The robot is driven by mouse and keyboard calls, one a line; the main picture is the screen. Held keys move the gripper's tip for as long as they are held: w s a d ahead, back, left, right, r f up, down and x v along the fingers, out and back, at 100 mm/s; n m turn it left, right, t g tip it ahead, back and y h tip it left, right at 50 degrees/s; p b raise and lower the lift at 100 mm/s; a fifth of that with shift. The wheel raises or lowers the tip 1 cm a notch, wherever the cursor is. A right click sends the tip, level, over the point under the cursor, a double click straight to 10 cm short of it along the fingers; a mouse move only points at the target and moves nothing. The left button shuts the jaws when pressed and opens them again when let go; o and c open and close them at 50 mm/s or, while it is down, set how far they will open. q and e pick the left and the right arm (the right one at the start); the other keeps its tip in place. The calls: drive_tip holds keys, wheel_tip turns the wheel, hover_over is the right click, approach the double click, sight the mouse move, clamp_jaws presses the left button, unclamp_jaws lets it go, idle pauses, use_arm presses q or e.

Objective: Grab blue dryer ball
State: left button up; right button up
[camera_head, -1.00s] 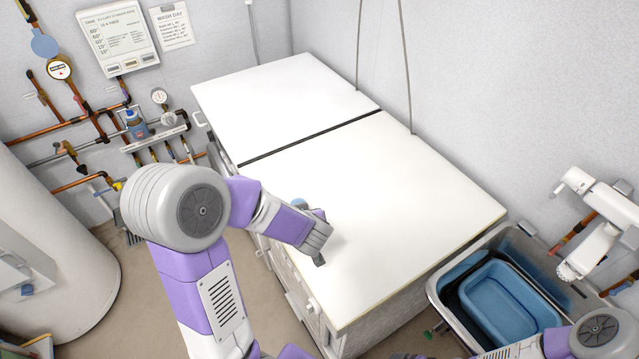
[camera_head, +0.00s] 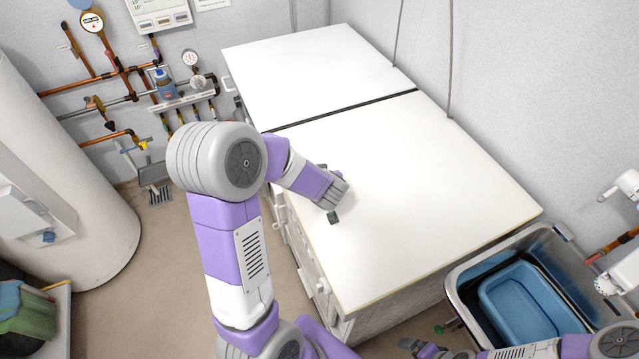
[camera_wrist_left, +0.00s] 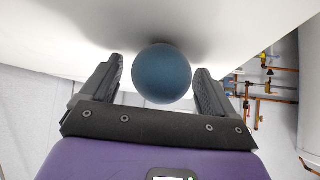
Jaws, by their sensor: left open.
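The blue dryer ball (camera_wrist_left: 162,74) rests against the white surface in the left wrist view, between my left gripper's two fingers. The fingers stand apart, with a visible gap on each side of the ball. In the head view my left gripper (camera_head: 334,194) is low over the left edge of the white worktop (camera_head: 430,190), and its hand hides the ball. My right gripper (camera_head: 408,344) is only partly visible at the bottom edge; its jaws are unclear.
A metal sink (camera_head: 462,278) with a blue basin (camera_head: 522,302) stands at the lower right. Most of the worktop is bare. Pipes with valves (camera_head: 130,90) line the left wall, beside a white tank (camera_head: 60,180).

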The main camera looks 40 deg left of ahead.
use_arm(q)
drive_tip(key=shift+r, duration=0.1)
drive_tip(key=shift+c, duration=0.5)
drive_tip(key=c, duration=1)
drive_tip(key=shift+o, duration=0.2)
